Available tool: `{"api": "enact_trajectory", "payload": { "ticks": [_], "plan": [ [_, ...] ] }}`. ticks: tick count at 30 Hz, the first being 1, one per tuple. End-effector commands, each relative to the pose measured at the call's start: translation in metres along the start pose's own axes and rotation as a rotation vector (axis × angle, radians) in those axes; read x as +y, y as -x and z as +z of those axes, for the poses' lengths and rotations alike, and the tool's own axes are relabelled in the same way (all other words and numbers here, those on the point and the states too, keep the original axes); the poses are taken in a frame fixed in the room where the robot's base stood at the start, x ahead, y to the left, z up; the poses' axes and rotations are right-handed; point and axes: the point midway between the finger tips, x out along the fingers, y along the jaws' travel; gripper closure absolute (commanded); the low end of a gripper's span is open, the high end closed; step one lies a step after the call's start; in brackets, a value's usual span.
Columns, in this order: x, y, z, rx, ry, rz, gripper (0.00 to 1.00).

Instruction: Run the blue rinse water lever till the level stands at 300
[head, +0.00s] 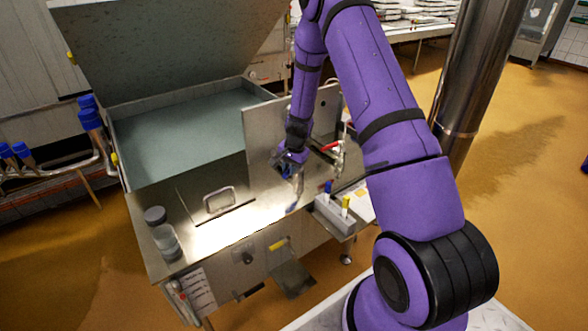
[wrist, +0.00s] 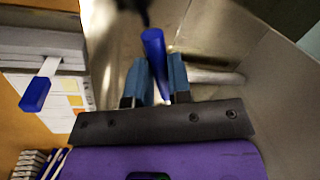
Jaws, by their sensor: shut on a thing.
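My gripper (head: 292,168) is at the steel plate on the right part of the steel unit, below and left of a red lever (head: 331,146). In the wrist view my two blue fingers (wrist: 156,80) are closed about a blue lever handle (wrist: 153,42), whose upper end sticks out beyond the fingertips. A pale pipe (wrist: 216,77) runs to the right behind the fingers. In the head view the gripper covers the blue lever, and I cannot tell its tilt. No level scale or number is readable in either view.
A grey holder (head: 333,215) with blue- and yellow-topped items stands at the worktop's right edge. A clear jar (head: 162,236) stands at the front left. A large open tank (head: 180,137) lies behind, under a raised lid (head: 165,55). A steel column (head: 470,75) stands to the right.

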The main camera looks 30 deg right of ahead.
Motion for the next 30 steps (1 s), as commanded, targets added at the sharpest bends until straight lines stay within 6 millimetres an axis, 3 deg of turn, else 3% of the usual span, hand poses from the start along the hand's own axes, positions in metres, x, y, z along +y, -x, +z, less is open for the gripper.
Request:
{"api": "enact_trajectory", "payload": {
  "ticks": [15, 30],
  "plan": [
    [-0.029, -0.005, -0.004, 0.075, -0.367, -0.002, 1.0],
    [-0.035, -0.006, -0.007, 0.094, -0.472, -0.002, 1.0]
  ]
}}
